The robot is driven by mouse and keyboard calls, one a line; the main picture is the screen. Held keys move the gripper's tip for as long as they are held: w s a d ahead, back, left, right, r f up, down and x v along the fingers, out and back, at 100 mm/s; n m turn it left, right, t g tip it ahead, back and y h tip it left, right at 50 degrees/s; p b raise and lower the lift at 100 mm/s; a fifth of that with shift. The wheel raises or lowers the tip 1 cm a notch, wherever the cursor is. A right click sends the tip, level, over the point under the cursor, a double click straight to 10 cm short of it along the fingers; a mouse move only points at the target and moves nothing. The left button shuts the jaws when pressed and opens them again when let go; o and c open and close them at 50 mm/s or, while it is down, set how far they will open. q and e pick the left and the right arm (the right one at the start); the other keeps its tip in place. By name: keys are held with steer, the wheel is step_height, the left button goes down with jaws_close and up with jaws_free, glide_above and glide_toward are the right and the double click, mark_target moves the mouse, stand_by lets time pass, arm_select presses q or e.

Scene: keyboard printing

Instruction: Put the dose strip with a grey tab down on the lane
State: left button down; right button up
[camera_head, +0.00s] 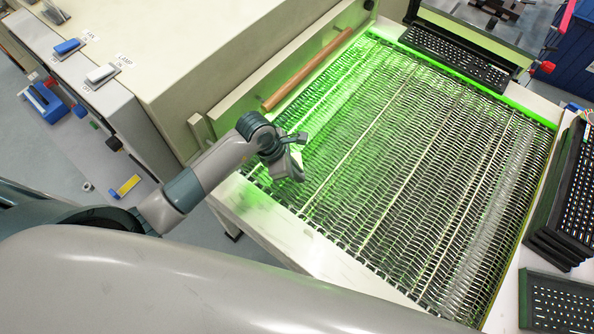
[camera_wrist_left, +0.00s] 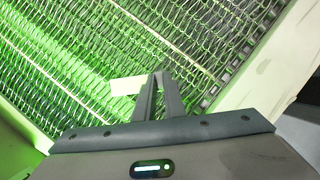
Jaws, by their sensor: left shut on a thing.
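The lane is on a wide wire-mesh belt (camera_head: 400,160), split lengthwise by pale lines and lit green toward its far left. The mesh also fills the top of the left wrist view (camera_wrist_left: 150,50). My left gripper (camera_head: 298,150) is over the belt's near left edge. In the left wrist view my left gripper (camera_wrist_left: 160,78) is shut on a small pale strip (camera_wrist_left: 125,86), which sticks out to the left of the fingertips. Its grey tab is not distinguishable, as the fingers cover that end. I cannot tell whether the strip touches the mesh. My right gripper is not in view.
A copper-coloured bar (camera_head: 305,70) runs along the belt's left side, beside a large beige housing (camera_head: 190,60). A tray with small pale pieces lies at lower right (camera_head: 558,300). The belt's middle is clear.

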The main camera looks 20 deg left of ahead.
arm_select(q)
steer(key=c, duration=1.8)
jaws_free()
steer(key=shift+c, duration=0.2)
steer(key=shift+r, duration=0.1)
steer(key=b+v, duration=0.3)
steer(key=v, duration=0.9)
